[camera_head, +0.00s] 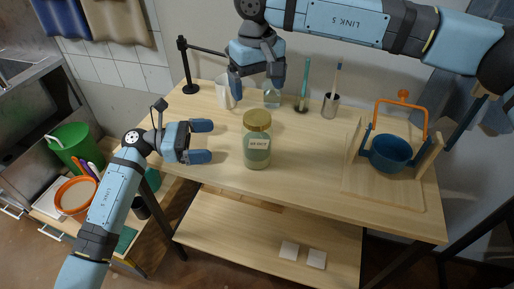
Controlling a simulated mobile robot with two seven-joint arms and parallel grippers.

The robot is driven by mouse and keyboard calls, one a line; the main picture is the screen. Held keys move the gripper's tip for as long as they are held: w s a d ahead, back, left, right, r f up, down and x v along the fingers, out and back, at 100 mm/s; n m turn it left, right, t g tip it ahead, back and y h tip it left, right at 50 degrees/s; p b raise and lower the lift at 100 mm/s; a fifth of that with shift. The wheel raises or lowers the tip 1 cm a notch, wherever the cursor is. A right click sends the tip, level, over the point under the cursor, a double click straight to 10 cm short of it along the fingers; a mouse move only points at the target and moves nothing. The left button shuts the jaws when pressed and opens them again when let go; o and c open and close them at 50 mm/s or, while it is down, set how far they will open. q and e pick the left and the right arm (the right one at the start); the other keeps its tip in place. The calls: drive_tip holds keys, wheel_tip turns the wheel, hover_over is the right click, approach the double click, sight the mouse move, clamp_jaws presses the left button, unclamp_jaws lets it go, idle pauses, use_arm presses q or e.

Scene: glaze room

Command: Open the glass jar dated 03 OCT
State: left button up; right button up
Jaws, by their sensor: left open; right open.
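The glass jar (257,149) stands upright near the middle of the wooden table. My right gripper (257,88) is open and empty, above and behind the lid in the picture, fingers pointing down. It does not touch the lid.
Behind the jar stand a white cup (222,95), a clear glass jar (272,98) and holders with a green-handled tool (305,82) and a brush (337,78). The table front (310,200) is clear.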

sight(254, 137)
use_arm(q)
drive_tip(key=d, duration=0.8)
drive_tip(key=w+d, duration=0.1)
drive_tip(key=d, duration=0.3)
drive_tip(key=shift+d, duration=0.15)
